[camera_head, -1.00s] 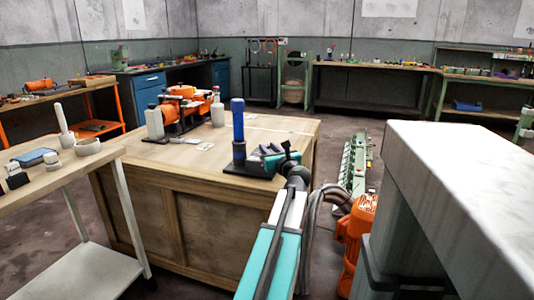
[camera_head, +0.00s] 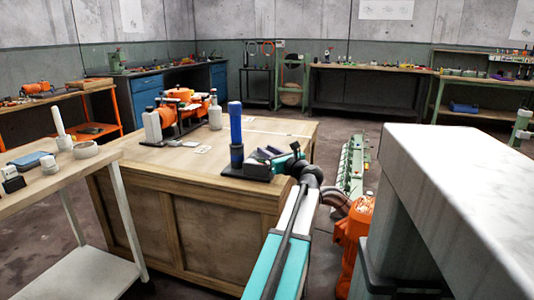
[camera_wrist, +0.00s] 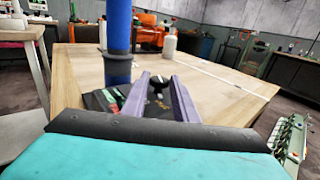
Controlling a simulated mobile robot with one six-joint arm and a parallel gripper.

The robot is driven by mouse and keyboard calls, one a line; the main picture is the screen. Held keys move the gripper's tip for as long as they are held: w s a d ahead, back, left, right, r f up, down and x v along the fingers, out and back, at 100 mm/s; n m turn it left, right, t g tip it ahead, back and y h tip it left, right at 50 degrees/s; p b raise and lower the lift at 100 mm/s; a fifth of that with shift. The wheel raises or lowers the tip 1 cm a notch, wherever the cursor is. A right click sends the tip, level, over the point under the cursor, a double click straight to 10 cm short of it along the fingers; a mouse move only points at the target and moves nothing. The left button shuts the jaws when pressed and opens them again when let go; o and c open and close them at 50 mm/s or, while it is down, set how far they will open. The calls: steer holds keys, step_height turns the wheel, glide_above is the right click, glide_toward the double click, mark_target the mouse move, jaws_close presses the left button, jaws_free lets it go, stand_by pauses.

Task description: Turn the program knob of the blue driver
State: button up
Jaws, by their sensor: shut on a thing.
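The blue driver (camera_head: 236,124) stands upright as a blue cylinder on a dark base (camera_head: 232,172) near the front right of the wooden bench. In the wrist view its blue and dark column (camera_wrist: 118,45) rises just left of the fingers. My gripper (camera_wrist: 160,82) reaches low over the base, right of the column. Its two greyish-purple fingers are shut on a small black knob (camera_wrist: 157,84) between their tips. In the head view my gripper (camera_head: 268,154) sits beside the column, and the knob is hard to make out.
The wooden bench (camera_head: 190,160) also bears an orange machine (camera_head: 180,98), white bottles and cards. A white-legged table (camera_head: 50,195) stands at left. A pale block-like surface (camera_head: 450,165) stands close at right. An orange motor (camera_head: 353,230) is on the floor side near my arm.

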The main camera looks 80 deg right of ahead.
steer(key=o, duration=0.7)
steer(key=shift+w+a+f, duration=0.1)
steer(key=shift+w+a, duration=0.1)
steer(key=shift+w, duration=0.1)
steer(key=shift+c, duration=0.2)
steer(key=shift+s, duration=0.15)
steer(key=p+v, duration=0.3)
steer(key=v, duration=1)
steer(key=shift+s+a, duration=0.2)
steer(key=shift+s, duration=0.15)
steer(key=shift+o, duration=0.2)
